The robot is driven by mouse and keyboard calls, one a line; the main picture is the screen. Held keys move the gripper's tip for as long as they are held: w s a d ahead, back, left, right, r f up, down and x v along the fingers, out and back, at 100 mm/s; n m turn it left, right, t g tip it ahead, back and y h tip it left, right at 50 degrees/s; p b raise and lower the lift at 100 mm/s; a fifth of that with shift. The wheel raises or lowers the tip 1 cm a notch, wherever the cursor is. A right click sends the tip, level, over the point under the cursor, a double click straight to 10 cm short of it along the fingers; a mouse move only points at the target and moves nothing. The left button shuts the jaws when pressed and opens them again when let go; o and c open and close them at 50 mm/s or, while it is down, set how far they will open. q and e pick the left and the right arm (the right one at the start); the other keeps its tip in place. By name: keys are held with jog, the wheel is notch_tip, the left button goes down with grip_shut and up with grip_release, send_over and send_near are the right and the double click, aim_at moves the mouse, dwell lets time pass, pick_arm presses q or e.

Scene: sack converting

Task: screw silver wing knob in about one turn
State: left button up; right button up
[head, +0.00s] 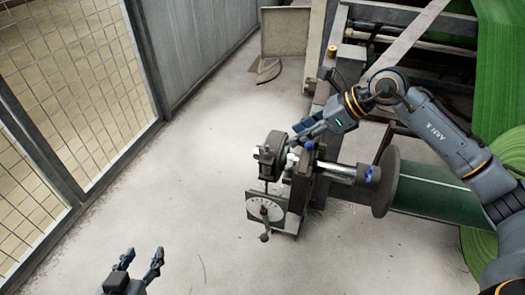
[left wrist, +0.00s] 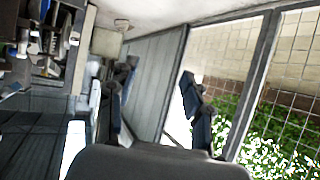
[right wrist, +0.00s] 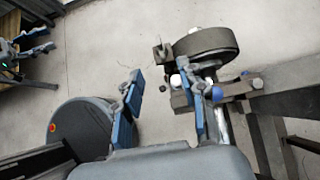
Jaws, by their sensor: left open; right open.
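A small silver-white part (head: 291,159), which looks like the silver wing knob, sits on the machine's shaft bracket beside a dark round housing (head: 270,158). In the right wrist view a pale part (right wrist: 176,80) shows close by the right finger; its wing shape is too small to make out. My right gripper (head: 303,131) is open just above and behind the bracket in the head view. In the right wrist view its fingers (right wrist: 167,85) are apart with bare floor between them. My left gripper (head: 139,268) is open and empty, low over the floor at the bottom left.
A dial plate (head: 266,210) with a small lever hangs below the housing. A silver shaft (head: 337,170) runs right to a dark disc (head: 385,180) and a green roll. The floor left of the machine is clear up to a mesh fence (head: 85,90).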

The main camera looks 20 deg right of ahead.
aim_at(267, 150)
jog(key=b+x, duration=0.1)
jog(key=x, duration=0.9)
jog(key=shift+w+a+f+b, duration=0.1)
jog(key=shift+b, duration=0.25)
jog(key=shift+w+a+f, duration=0.3)
jog(key=shift+a+f, duration=0.15)
jog(key=shift+f, duration=0.05)
pick_arm(q)
jog(key=w+d+r+t+h, duration=0.1)
jog(key=w+d+r+t, duration=0.1)
jog(key=r+t, duration=0.3)
notch_tip(267, 150, up, 4)
jog(key=shift+w+f+t+h, duration=0.15)
jog(key=shift+w+t+h, duration=0.2)
jog(key=shift+w, duration=0.4)
jog(key=shift+d, duration=0.1)
pick_arm(e)
grip_shut()
